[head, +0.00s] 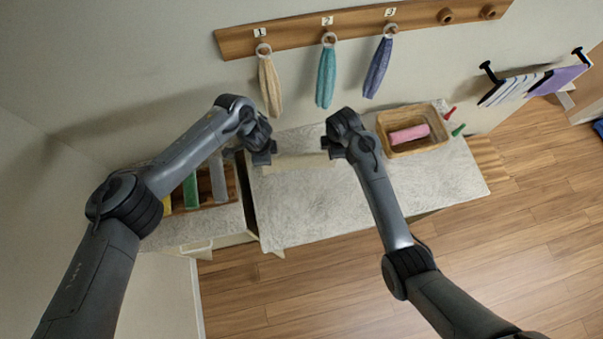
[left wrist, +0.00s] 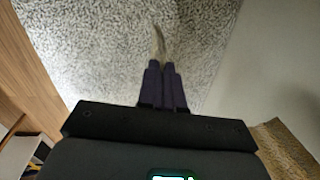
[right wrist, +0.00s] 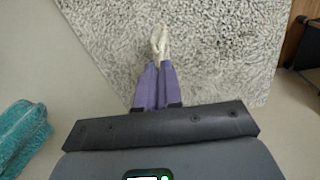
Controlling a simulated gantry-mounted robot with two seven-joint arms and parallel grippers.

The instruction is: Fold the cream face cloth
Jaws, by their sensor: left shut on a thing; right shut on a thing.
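The cream face cloth (head: 301,161) shows in the head view as a pale strip stretched between my two grippers, over the grey speckled counter. My left gripper (head: 265,158) is shut on its left end, and my right gripper (head: 331,153) is shut on its right end. In the left wrist view a thin corner of the cloth (left wrist: 159,42) sticks out from the closed fingers (left wrist: 161,66). In the right wrist view a narrow pinched bit of cloth (right wrist: 160,40) sticks out of the closed fingers (right wrist: 157,68). Whether the cloth touches the counter I cannot tell.
The counter (head: 300,215) is bare in front of the cloth. A basket (head: 440,137) with a pink roll (head: 409,134) stands at its right. A compartment with coloured dividers (head: 190,192) lies left. Cream (head: 269,85), teal (head: 326,78) and blue (head: 378,68) towels hang from a numbered rail.

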